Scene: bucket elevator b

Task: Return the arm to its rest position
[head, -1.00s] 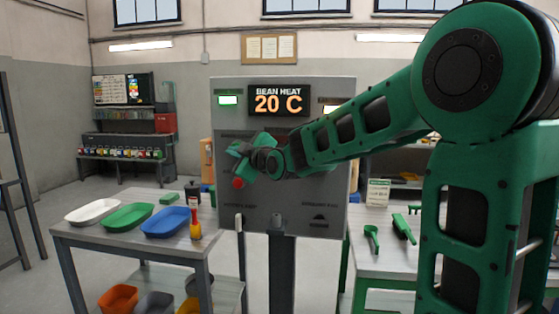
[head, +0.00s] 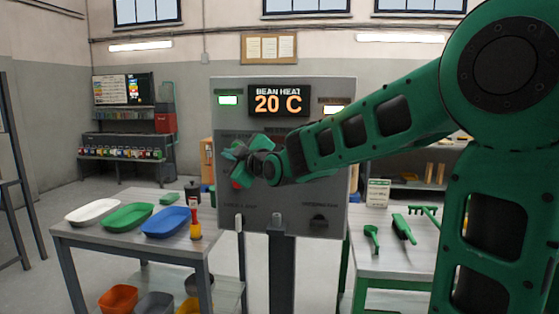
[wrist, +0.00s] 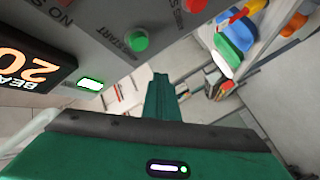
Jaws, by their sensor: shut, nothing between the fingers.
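My gripper (head: 238,150) is in front of the left side of the grey control panel (head: 285,210) in the head view, with my green arm reaching in from the right. Its fingers are shut with nothing between them; they also show in the wrist view (wrist: 161,92). The panel's display (head: 279,101) reads BEAN HEAT 20 C, and a green lamp (head: 228,100) is lit beside it. A red button (head: 237,184) shows just below my gripper. In the wrist view a green button (wrist: 136,40) is on the panel, apart from my fingers.
A left table (head: 100,232) holds white (head: 92,211), green (head: 130,216) and blue (head: 166,222) trays and a red-yellow tool (head: 196,222). A right table (head: 385,262) holds green tools (head: 404,230). A ladder-like frame (head: 20,170) stands at far left.

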